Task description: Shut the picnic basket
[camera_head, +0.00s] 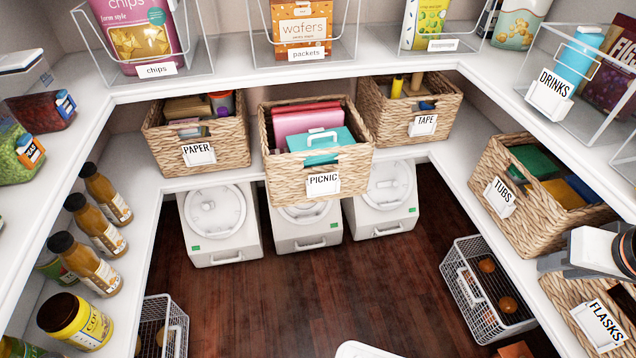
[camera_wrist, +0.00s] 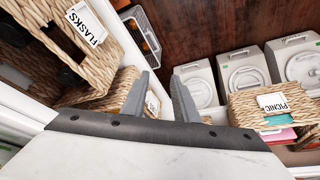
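The picnic basket (camera_head: 278,175) is a woven basket labelled PICNIC on the back lower shelf. It juts out over the shelf's front edge, further forward than the baskets beside it. It holds pink items (camera_head: 305,120) and a teal case (camera_head: 322,142). In the wrist view the picnic basket (camera_wrist: 285,101) is at the right, its label upside down. My gripper (camera_wrist: 160,77) is open with nothing between its fingers, apart from the picnic basket.
The paper basket (camera_head: 225,160) and tape basket (camera_head: 380,128) flank it. The tubs basket (camera_head: 560,228) and flasks basket (camera_head: 570,292) are on the right. White lidded bins (camera_head: 228,245) stand below. Bottles (camera_head: 105,232) line the left shelf. The wooden floor (camera_head: 340,285) between the shelves is mostly clear.

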